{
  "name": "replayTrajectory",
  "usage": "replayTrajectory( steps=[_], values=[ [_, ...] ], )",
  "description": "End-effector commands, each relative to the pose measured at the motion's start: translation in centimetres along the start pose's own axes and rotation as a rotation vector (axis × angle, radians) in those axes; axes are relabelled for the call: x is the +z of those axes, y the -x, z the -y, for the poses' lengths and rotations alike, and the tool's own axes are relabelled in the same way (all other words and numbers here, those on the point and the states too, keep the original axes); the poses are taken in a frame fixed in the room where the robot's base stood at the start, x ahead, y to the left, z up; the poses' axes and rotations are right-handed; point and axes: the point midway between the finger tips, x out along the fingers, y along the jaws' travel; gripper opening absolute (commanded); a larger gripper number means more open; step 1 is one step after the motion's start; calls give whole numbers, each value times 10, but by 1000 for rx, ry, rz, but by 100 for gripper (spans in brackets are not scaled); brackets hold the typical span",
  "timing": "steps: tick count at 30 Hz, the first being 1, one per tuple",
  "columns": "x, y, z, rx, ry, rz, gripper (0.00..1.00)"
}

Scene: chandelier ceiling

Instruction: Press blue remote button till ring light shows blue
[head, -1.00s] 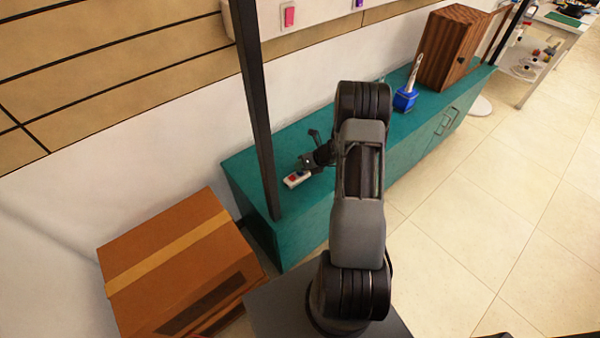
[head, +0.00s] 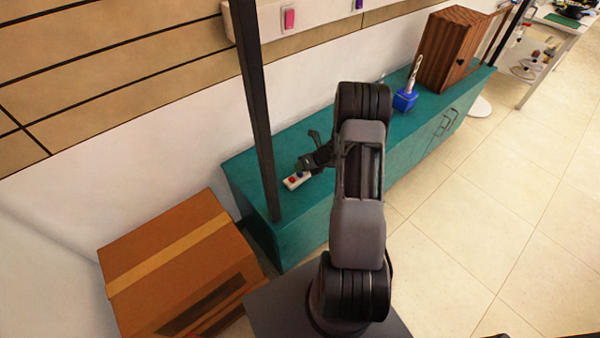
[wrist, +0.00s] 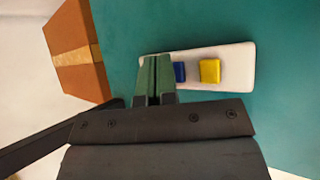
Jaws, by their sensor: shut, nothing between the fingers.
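The white remote (wrist: 240,68) lies on the teal cabinet top. In the wrist view its blue button (wrist: 180,72) and yellow button (wrist: 210,70) show. In the head view the remote (head: 296,181) shows at the cabinet's near left end, partly behind my gripper. My gripper (wrist: 156,70) is shut and empty, with its green fingertips over the remote's left end, just left of the blue button. The fingers hide part of that end. I cannot tell whether they touch it. I cannot make out a lit ring light in either view.
The teal cabinet (head: 245,180) runs along the wall. A dark post (head: 258,110) stands left of the remote. A cardboard box (head: 180,262) is at the lower left. A blue holder (head: 404,100) and a striped wooden box (head: 448,48) stand farther along the cabinet. Open floor lies to the right.

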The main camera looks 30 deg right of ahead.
Motion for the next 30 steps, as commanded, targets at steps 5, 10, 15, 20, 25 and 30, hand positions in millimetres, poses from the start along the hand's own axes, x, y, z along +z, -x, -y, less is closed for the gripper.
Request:
replayTrajectory(
  steps=[5, 10, 15, 20, 25, 30],
  values=[
    [4, 6, -5, 0, 0, 0, 0],
    [4, 6, -4, 0, 0, 0, 0],
    [4, 6, -4, 0, 0, 1, 0],
    [8, 10, -8, 0, 1, 1, 0],
    [15, 21, -15, 0, 1, 1, 0],
    [24, 33, -24, 0, 1, 1, 0]
  ],
)
